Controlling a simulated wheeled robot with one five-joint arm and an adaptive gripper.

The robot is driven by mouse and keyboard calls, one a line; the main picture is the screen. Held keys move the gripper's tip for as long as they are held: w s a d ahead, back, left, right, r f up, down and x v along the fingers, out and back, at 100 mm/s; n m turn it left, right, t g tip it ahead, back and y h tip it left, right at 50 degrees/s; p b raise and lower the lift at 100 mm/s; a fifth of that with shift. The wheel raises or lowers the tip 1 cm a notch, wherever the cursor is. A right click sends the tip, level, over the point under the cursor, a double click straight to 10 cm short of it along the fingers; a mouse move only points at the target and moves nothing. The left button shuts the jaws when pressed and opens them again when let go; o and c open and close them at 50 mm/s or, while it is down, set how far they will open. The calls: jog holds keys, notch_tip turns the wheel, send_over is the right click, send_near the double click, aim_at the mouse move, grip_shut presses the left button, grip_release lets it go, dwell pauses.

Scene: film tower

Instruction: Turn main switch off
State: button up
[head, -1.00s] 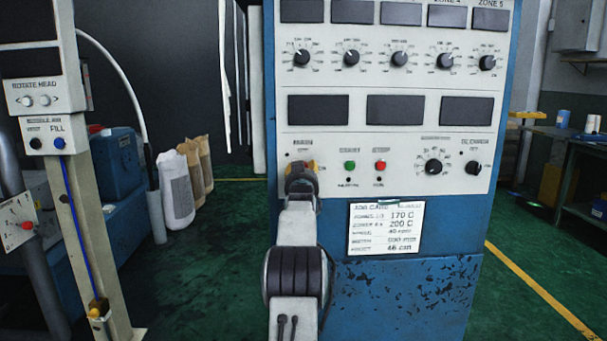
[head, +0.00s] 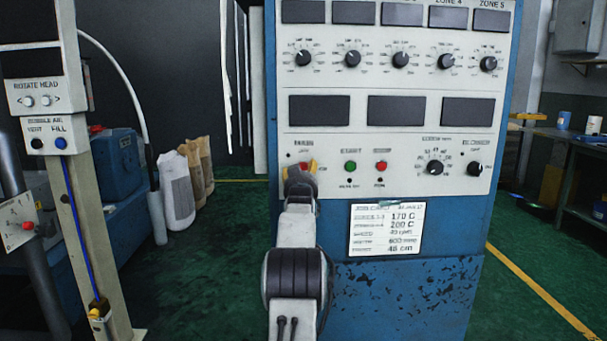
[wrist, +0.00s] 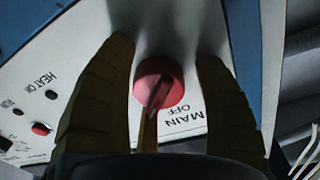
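The main switch (wrist: 159,85) is a red round knob with a dark raised grip, beside the printed words MAIN and OFF in the wrist view. The grip is slanted in that picture. My gripper (wrist: 166,52) is open, with one finger on each side of the knob and a visible gap to it on both sides. In the head view my gripper (head: 300,175) is at the lower left of the white control panel (head: 390,82), under the MAIN label, and hides most of the switch.
A green button (head: 350,167) and a red button (head: 381,167) are just right of my gripper. A card with printed settings (head: 387,229) is below them. Several dials fill the panel above. A pale post with buttons (head: 89,220) stands at the left.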

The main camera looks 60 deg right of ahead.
jog(key=shift+o, duration=1.3)
jog(key=shift+w+f, duration=0.1)
jog(key=shift+r, duration=0.2)
jog(key=shift+s, duration=0.2)
jog(key=shift+s+a+r, duration=0.1)
jog(key=shift+a, duration=0.05)
jog(key=v, duration=1.1)
jog(key=shift+a+f, duration=0.25)
jog(key=shift+a, duration=0.05)
